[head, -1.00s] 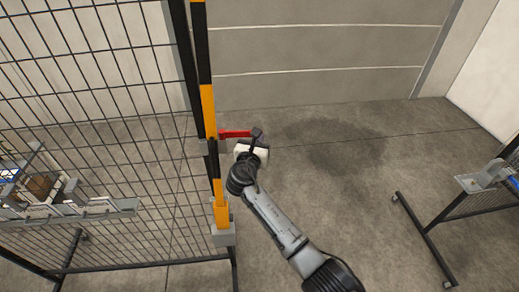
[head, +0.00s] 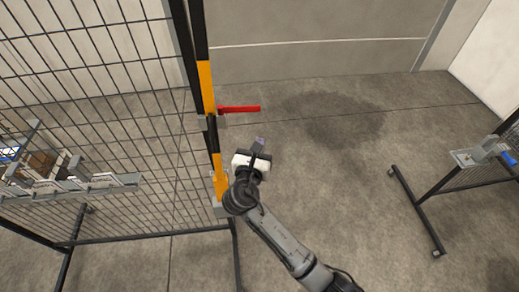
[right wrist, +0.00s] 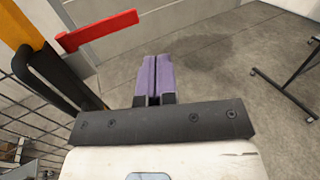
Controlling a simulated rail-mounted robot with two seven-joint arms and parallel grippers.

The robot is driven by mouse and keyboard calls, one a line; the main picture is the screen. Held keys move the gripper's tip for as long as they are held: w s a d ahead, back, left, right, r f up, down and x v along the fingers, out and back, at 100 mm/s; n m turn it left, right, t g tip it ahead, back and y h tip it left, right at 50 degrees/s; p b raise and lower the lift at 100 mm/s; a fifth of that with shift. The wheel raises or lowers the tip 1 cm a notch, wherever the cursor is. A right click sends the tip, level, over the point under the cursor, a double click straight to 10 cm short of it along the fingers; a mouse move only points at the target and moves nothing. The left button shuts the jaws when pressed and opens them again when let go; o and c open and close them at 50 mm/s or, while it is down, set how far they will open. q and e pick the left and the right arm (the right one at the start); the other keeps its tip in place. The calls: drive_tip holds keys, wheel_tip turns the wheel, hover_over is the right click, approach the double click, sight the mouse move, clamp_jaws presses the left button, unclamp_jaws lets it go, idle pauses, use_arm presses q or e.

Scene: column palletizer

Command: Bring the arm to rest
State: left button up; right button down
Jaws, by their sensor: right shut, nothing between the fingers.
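My right gripper (head: 260,143) is in the head view near the middle, at the end of my grey arm. It is just below and to the right of the red handle (head: 240,109) on the yellow and black post, apart from it. In the right wrist view its purple fingers (right wrist: 154,78) are together with nothing between them. The red handle also shows in the right wrist view (right wrist: 97,31) at the upper left, clear of the fingers. My left gripper is in neither view.
The mesh fence (head: 100,110) and its yellow and black post (head: 206,75) stand left of my arm. A small dark-framed stand (head: 428,211) is at the right. The concrete floor (head: 340,190) between them is clear, with a dark stain.

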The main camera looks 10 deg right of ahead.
drive_tip(key=s+d+m+g+y, duration=0.2)
drive_tip(key=s+m+g+y, duration=0.3)
drive_tip(key=m, duration=0.9)
drive_tip(key=s+d+m+y, duration=0.25)
drive_tip(key=s+m, duration=0.35)
drive_tip(key=m, duration=0.7)
drive_tip(key=s+d+f+g, duration=0.2)
drive_tip(key=s+f, duration=0.4)
drive_tip(key=s, duration=0.4)
drive_tip(key=s+d+f+m+g+p, duration=0.1)
drive_tip(key=s+d+f+g, duration=0.2)
drive_tip(key=s+f, duration=0.3)
drive_tip(key=s+d+f+g, duration=0.2)
drive_tip(key=s+f, duration=0.5)
drive_tip(key=s, duration=0.6)
drive_tip(key=shift+s+d+m+g+p, duration=0.3)
drive_tip(key=shift+s+d+m+p, duration=0.1)
drive_tip(key=shift+d, duration=0.5)
